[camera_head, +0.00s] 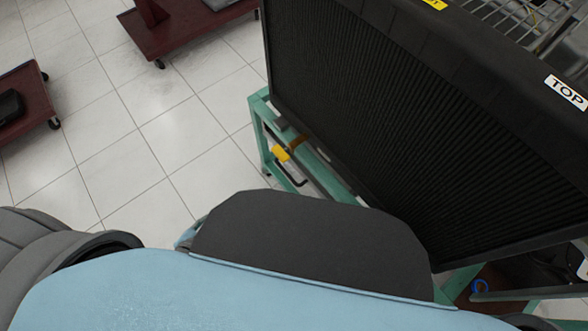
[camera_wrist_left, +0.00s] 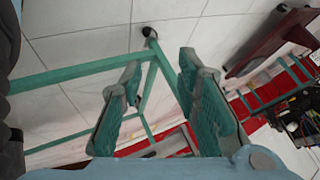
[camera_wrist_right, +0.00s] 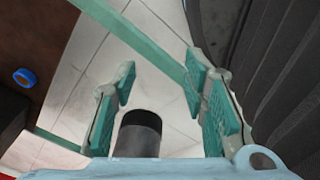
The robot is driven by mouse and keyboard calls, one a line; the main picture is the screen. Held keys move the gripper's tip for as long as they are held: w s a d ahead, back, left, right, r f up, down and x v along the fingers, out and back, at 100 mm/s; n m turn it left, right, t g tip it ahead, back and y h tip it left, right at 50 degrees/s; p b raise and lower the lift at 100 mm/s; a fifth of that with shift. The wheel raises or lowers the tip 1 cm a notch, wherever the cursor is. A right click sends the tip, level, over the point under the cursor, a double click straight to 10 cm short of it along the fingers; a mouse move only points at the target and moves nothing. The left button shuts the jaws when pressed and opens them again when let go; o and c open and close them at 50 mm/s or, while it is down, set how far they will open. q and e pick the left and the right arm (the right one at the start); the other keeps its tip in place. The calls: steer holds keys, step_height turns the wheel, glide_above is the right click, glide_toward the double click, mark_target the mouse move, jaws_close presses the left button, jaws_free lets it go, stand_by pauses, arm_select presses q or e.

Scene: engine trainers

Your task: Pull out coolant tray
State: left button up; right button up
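I cannot clearly make out the coolant tray in any view. In the head view, a black bent handle (camera_head: 291,177) and a yellow-tipped part (camera_head: 282,154) show low at the teal frame (camera_head: 258,120) under the big black radiator (camera_head: 400,110); I cannot tell whether the handle belongs to the tray. My left gripper (camera_wrist_left: 160,65) is open and empty in its wrist view, with teal frame bars beyond its fingers. My right gripper (camera_wrist_right: 161,65) is open in its wrist view. A dark cylinder (camera_wrist_right: 140,133) shows between its fingers, not visibly gripped.
A blue ring (camera_wrist_right: 25,77) lies on a brown surface at the left of the right wrist view. Dark red carts (camera_head: 25,100) stand at the upper left of the head view. The tiled floor (camera_head: 140,150) between them and the frame is clear. My body hides the lower head view.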

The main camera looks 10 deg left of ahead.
arm_select(q)
steer(key=w+m+t+h+b, duration=0.2)
steer(key=w+m+t+b, duration=0.3)
steer(key=w, duration=0.3)
steer(key=m+g+h+b, duration=0.1)
steer(key=m+h+b, duration=0.75)
steer(key=m, duration=0.55)
glide_toward(283, 168)
arm_select(e)
steer(key=w+f+t+p, duration=0.1)
steer(key=w+f, duration=0.3)
steer(key=f, duration=1.1)
arm_select(q)
steer(key=shift+h, duration=0.25)
steer(key=x, duration=0.3)
steer(key=b+x, duration=0.1)
steer(key=x, duration=0.2)
steer(key=f+b+x, duration=0.1)
steer(key=x, duration=0.3)
steer(key=shift+a, duration=0.1)
arm_select(e)
steer(key=shift+m+t, duration=0.4)
steer(key=shift+t, duration=0.1)
steer(key=w, duration=0.2)
steer(key=w+a, duration=0.1)
steer(key=w, duration=0.1)
steer(key=shift+w+a+f, duration=0.15)
steer(key=shift+w+a, duration=0.05)
steer(key=shift+w, duration=0.1)
